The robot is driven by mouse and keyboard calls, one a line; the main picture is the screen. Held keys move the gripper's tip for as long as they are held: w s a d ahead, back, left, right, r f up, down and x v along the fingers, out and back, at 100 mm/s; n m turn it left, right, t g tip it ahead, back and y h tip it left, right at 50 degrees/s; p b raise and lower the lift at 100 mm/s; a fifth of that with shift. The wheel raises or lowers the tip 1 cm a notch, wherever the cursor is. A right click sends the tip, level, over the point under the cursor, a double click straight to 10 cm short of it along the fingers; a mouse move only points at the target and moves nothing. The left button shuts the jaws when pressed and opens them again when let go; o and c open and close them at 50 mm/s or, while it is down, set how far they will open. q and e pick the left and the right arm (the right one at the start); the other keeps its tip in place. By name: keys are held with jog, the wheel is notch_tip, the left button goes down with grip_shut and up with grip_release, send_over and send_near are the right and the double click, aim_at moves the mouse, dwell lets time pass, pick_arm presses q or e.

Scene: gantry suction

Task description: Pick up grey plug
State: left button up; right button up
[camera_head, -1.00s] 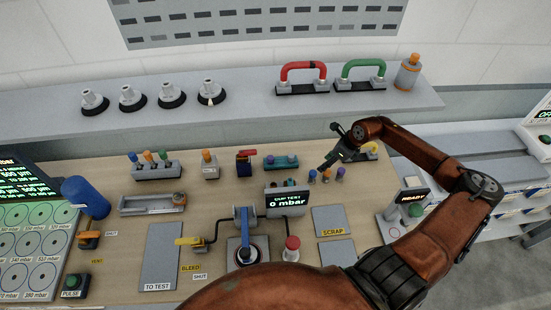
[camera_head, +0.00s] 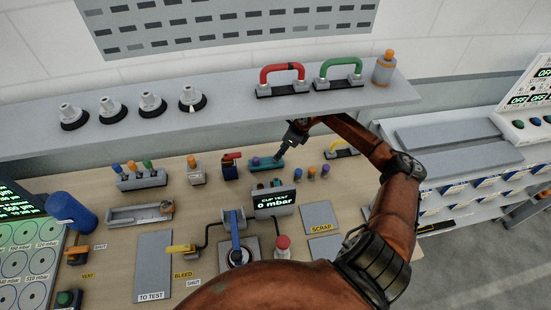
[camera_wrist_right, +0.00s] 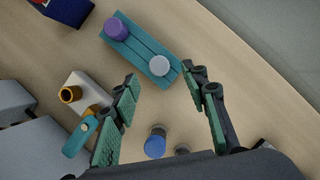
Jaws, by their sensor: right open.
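The grey plug (camera_wrist_right: 160,67) is a small round light-grey cap on the teal block (camera_wrist_right: 136,52) in the right wrist view. A purple plug (camera_wrist_right: 116,28) stands at the block's other end. The teal block (camera_head: 267,166) also shows in the head view, where my gripper partly covers it and I cannot make out the grey plug. My right gripper (camera_wrist_right: 164,88) is open and empty. In the wrist view the grey plug shows just beyond and between its fingertips, apart from both. In the head view my right gripper (camera_head: 282,157) is over the block's right end. My left gripper is not in view.
Short coloured pegs (camera_head: 311,173) stand right of the block, and the cup test display (camera_head: 273,202) is in front. A red-lever valve (camera_head: 231,168) is left of the block. The grey shelf (camera_head: 230,113) runs behind. Bare wood lies right of the block in the wrist view.

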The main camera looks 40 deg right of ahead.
jog(key=x, duration=0.5)
grip_shut()
dwell(0.5)
